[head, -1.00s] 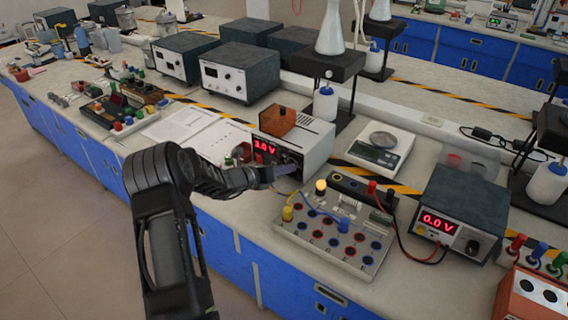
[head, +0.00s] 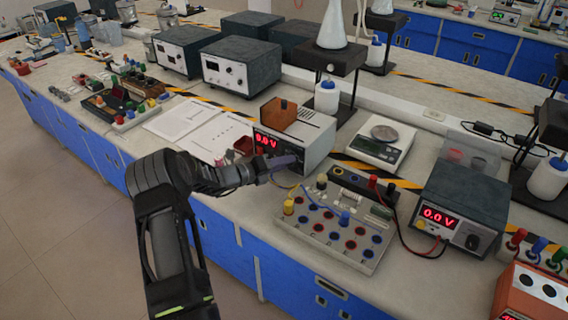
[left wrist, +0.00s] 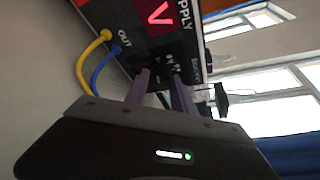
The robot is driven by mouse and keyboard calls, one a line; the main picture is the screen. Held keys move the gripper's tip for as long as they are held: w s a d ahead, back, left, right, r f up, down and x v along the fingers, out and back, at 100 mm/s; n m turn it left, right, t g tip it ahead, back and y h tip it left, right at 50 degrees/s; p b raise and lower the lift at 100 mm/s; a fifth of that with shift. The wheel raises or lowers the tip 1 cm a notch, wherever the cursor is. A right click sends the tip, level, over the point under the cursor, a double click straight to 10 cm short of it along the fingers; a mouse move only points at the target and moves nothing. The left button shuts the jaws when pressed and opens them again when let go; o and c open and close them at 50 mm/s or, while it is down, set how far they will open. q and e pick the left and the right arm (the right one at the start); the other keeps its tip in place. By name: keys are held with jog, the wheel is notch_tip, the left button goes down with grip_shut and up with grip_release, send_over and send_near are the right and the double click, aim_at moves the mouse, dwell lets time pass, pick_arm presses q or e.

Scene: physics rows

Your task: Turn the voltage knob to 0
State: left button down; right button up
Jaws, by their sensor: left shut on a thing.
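The white power supply (head: 312,142) stands on the bench and its red display (head: 266,142) reads 0.0 V. In the left wrist view its front panel (left wrist: 182,42) is tilted, with "SUPPLY" and "OUT" lettering and part of the red display. My left gripper (head: 286,161) is at the lower part of this panel. In the left wrist view its purple fingers (left wrist: 162,82) are closed around the dark voltage knob, which is mostly hidden between them. My right gripper is not in view.
A circuit board (head: 335,232) with colored sockets and an unlit bulb lies to the right. A second supply (head: 462,205) also reads 0.0 V. A scale (head: 378,146) stands behind. Yellow and blue cables (left wrist: 98,58) plug in close to the fingers.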

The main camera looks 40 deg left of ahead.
pick_arm(q)
jog(key=c, duration=1.1)
grip_release()
jog(key=shift+o, duration=0.2)
jog(key=b+v, duration=0.1)
jog(key=v, duration=0.6)
jog(key=shift+s+a, duration=0.15)
jog(key=shift+s, duration=0.25)
jog(key=shift+r, duration=0.1)
